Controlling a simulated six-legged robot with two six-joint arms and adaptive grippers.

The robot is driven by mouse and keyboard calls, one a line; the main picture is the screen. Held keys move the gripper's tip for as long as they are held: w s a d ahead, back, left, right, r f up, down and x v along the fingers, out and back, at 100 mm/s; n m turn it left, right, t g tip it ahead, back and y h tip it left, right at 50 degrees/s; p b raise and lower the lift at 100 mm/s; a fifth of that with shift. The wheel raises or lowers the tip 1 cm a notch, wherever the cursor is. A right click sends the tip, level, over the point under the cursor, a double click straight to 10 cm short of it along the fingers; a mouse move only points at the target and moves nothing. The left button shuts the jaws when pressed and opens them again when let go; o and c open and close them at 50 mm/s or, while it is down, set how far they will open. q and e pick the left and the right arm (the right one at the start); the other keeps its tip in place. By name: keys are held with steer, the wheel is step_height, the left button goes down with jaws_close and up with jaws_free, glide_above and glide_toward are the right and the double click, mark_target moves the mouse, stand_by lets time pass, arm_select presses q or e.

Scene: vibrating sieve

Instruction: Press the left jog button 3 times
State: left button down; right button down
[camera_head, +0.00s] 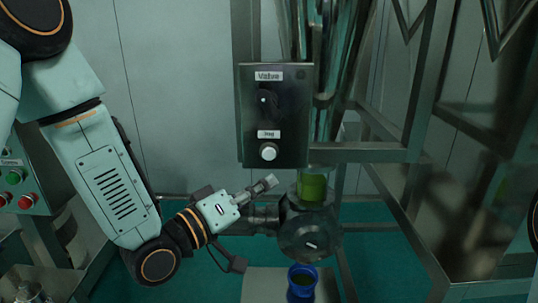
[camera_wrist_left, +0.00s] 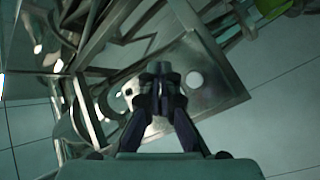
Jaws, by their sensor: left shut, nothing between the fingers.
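The jog button (camera_head: 268,152) is a round white knob low on a dark metal panel (camera_head: 290,95), under a small label. It also shows in the left wrist view (camera_wrist_left: 194,79) as a pale disc just right of my fingertips. My left gripper (camera_head: 271,181) is shut and empty, its tips a little below the button in the head view. A gap shows between tips and button there; the depth between them is hard to judge. My right gripper is not in view.
A black valve knob (camera_head: 265,100) sits above the button on the same panel. Metal frame bars stand at right. A box with green and red buttons (camera_head: 25,202) is at left.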

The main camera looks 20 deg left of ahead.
arm_select(q)
glide_toward(275, 154)
steer(key=shift+w+d+r, duration=0.1)
steer(key=shift+w+d, duration=1.9)
steer(key=shift+w, duration=0.05)
steer(key=shift+w+a, duration=0.1)
steer(key=shift+w, duration=0.05)
steer(key=shift+w, duration=0.2)
steer(key=shift+w+a, duration=0.2)
steer(key=shift+w, duration=0.3)
stand_by(1.0)
steer(key=shift+s, duration=0.15)
steer(key=shift+s+d, duration=0.25)
steer(key=shift+s, duration=0.5)
